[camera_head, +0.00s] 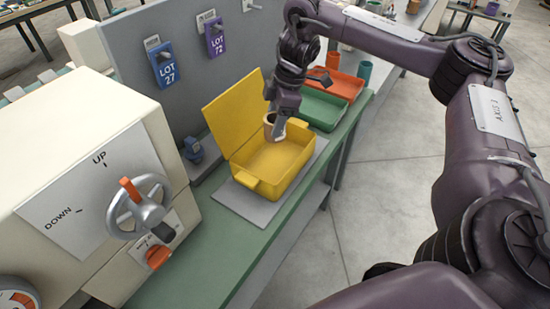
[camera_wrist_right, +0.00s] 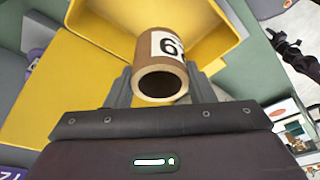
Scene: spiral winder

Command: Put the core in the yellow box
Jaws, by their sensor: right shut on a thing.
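The yellow box (camera_head: 275,165) stands on a grey mat on the green bench, its lid (camera_head: 232,112) open and leaning back. The core (camera_head: 269,124) is a short brown tube with a white label. My right gripper (camera_head: 275,128) is shut on it at the box's opening, near the back edge; I cannot tell how far above the floor it is. In the right wrist view the core (camera_wrist_right: 163,68) sits between the two fingers (camera_wrist_right: 158,88), its hollow end toward the camera, with a "6" on the label. The yellow box (camera_wrist_right: 210,25) lies beyond it. My left gripper is not in view.
A machine with a handwheel (camera_head: 140,207) stands left of the box. A grey panel (camera_head: 180,60) with blue and purple lot tags rises behind. A green tray (camera_head: 322,108) and an orange tray (camera_head: 340,85) lie beyond the box. Bare bench (camera_head: 195,265) shows in front.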

